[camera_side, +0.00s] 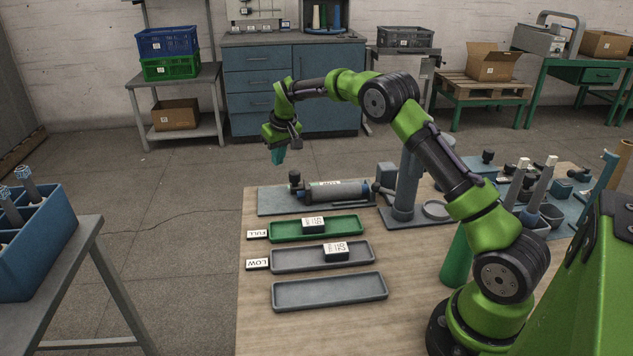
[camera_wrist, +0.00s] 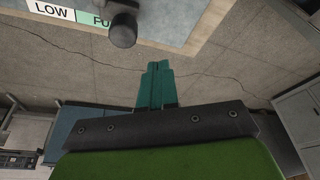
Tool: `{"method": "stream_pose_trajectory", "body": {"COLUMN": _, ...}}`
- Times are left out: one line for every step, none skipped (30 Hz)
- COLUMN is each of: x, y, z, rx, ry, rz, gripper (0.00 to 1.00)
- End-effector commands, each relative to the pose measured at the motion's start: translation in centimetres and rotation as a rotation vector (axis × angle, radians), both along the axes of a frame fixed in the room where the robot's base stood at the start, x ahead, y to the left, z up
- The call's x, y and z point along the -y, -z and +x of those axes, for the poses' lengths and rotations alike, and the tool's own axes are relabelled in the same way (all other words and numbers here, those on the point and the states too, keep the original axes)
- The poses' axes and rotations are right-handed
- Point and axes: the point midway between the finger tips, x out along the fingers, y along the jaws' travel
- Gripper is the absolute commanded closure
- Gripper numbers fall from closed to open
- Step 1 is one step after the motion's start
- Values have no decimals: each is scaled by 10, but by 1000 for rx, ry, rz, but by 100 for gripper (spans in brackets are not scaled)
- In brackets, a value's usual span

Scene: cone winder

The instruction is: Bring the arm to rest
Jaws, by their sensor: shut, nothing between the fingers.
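My gripper (camera_side: 278,156) hangs at the end of my green arm, above and beyond the far left edge of the wooden table (camera_side: 255,318). Its teal fingers point down, shut and empty. In the wrist view the shut fingers (camera_wrist: 156,82) show in the middle, over the grey floor. The gripper touches nothing that I can see. A dark cylinder with a black knob (camera_side: 338,191) lies on a grey-blue plate (camera_side: 277,201), to the right of and below the gripper in the side view. In the wrist view a dark knob (camera_wrist: 122,30) shows near the top.
A green tray (camera_side: 345,229) and a grey tray (camera_side: 300,262) each hold a dark labelled block; another grey tray (camera_side: 330,293) is empty. Upright posts and small fixtures crowd the table's right. A blue crate (camera_side: 38,232) stands on a side table at left. Open floor lies beyond.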

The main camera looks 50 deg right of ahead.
Motion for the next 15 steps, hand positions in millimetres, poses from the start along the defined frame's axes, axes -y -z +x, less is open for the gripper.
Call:
{"method": "stream_pose_trajectory", "body": {"x": 0, "y": -5, "z": 0, "rx": 3, "ry": 0, "rz": -1, "gripper": 100}}
{"method": "stream_pose_trajectory", "body": {"x": 0, "y": -7, "z": 0, "rx": 2, "ry": 0, "rz": -1, "gripper": 100}}
{"method": "stream_pose_trajectory", "body": {"x": 0, "y": -9, "z": 0, "rx": 1, "ry": 0, "rz": 0, "gripper": 100}}
{"method": "stream_pose_trajectory", "body": {"x": 0, "y": -10, "z": 0, "rx": 1, "ry": 0, "rz": 0, "gripper": 100}}
{"method": "stream_pose_trajectory", "body": {"x": 0, "y": -11, "z": 0, "rx": 1, "ry": 0, "rz": 0, "gripper": 100}}
{"method": "stream_pose_trajectory", "body": {"x": 0, "y": -12, "z": 0, "rx": 1, "ry": 0, "rz": 0, "gripper": 100}}
{"method": "stream_pose_trajectory", "body": {"x": 0, "y": -13, "z": 0, "rx": 1, "ry": 0, "rz": 0, "gripper": 100}}
{"method": "stream_pose_trajectory", "body": {"x": 0, "y": -13, "z": 0, "rx": 1, "ry": 0, "rz": 0, "gripper": 100}}
{"method": "stream_pose_trajectory", "body": {"x": 0, "y": -13, "z": 0, "rx": 1, "ry": 0, "rz": 0, "gripper": 100}}
{"method": "stream_pose_trajectory", "body": {"x": 0, "y": -13, "z": 0, "rx": 1, "ry": 0, "rz": 0, "gripper": 100}}
{"method": "stream_pose_trajectory", "body": {"x": 0, "y": -13, "z": 0, "rx": 1, "ry": 0, "rz": 0, "gripper": 100}}
{"method": "stream_pose_trajectory", "body": {"x": 0, "y": -13, "z": 0, "rx": 1, "ry": 0, "rz": 0, "gripper": 100}}
{"method": "stream_pose_trajectory", "body": {"x": 0, "y": -13, "z": 0, "rx": 1, "ry": 0, "rz": 0, "gripper": 100}}
{"method": "stream_pose_trajectory", "body": {"x": 0, "y": -13, "z": 0, "rx": 1, "ry": 0, "rz": 0, "gripper": 100}}
{"method": "stream_pose_trajectory", "body": {"x": 0, "y": -13, "z": 0, "rx": 1, "ry": 3, "rz": 1, "gripper": 100}}
